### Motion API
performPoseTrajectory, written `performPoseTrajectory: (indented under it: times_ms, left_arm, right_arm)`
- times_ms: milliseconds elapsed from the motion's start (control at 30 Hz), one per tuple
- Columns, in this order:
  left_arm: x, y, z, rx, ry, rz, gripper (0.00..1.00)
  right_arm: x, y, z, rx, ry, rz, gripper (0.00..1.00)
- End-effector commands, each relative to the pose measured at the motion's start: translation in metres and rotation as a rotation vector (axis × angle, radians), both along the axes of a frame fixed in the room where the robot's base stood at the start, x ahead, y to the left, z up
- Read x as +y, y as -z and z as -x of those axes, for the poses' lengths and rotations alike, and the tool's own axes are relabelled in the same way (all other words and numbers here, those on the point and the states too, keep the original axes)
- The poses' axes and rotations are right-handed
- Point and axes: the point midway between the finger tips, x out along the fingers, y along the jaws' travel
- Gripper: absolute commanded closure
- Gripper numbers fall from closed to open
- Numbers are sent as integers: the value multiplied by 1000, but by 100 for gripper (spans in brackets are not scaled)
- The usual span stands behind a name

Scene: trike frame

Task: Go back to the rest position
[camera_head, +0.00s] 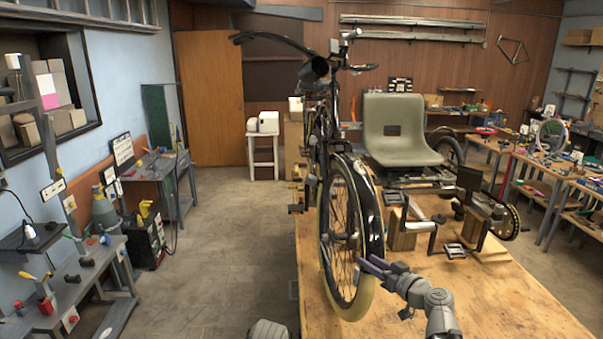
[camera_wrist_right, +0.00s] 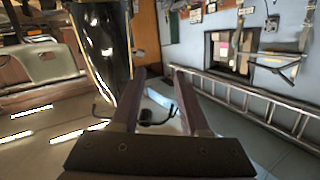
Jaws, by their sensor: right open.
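The black trike (camera_head: 372,215) stands on a wooden work table (camera_head: 480,300) in the head view. Its front wheel (camera_head: 328,248) with a pale tyre faces me. My right gripper (camera_head: 371,266) is just right of the lower front wheel, fingers pointing left towards the tyre; I cannot tell whether they touch it. In the right wrist view (camera_wrist_right: 159,74) its two fingers are spread apart with nothing held between them. A glossy dark curved part (camera_wrist_right: 103,45), probably the fender, shows close by on the left there. My left gripper is not in view.
The grey-green seat (camera_head: 400,125), a pedal (camera_head: 455,250) and wooden blocks (camera_head: 403,235) lie beyond the right gripper. Benches with tools (camera_head: 560,165) line the right wall. The floor (camera_head: 225,240) left of the table is clear.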

Motion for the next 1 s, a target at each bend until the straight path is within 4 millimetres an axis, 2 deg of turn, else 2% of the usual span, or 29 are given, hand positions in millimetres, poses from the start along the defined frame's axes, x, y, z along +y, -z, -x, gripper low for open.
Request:
performPoseTrajectory:
  times_ms: [33,100,200,300,400,500,633,800,1000]
  left_arm:
    - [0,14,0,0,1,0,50]
    - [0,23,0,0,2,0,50]
    - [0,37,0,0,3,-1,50]
    - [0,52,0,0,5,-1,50]
    - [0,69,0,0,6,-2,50]
    - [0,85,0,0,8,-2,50]
    - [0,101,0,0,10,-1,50]
    - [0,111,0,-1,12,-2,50]
    - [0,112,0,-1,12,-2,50]
  right_arm:
    - [33,27,9,61,-72,15,55]
    - [74,58,23,165,-162,41,55]
    - [124,105,52,333,-273,94,55]
    - [163,155,89,527,-354,173,55]
    - [190,207,134,744,-387,286,55]
    - [199,251,179,953,-352,424,55]
    - [191,283,221,1141,-233,591,55]
    - [177,297,249,1253,-73,727,55]
    - [170,297,256,1281,-2,771,55]
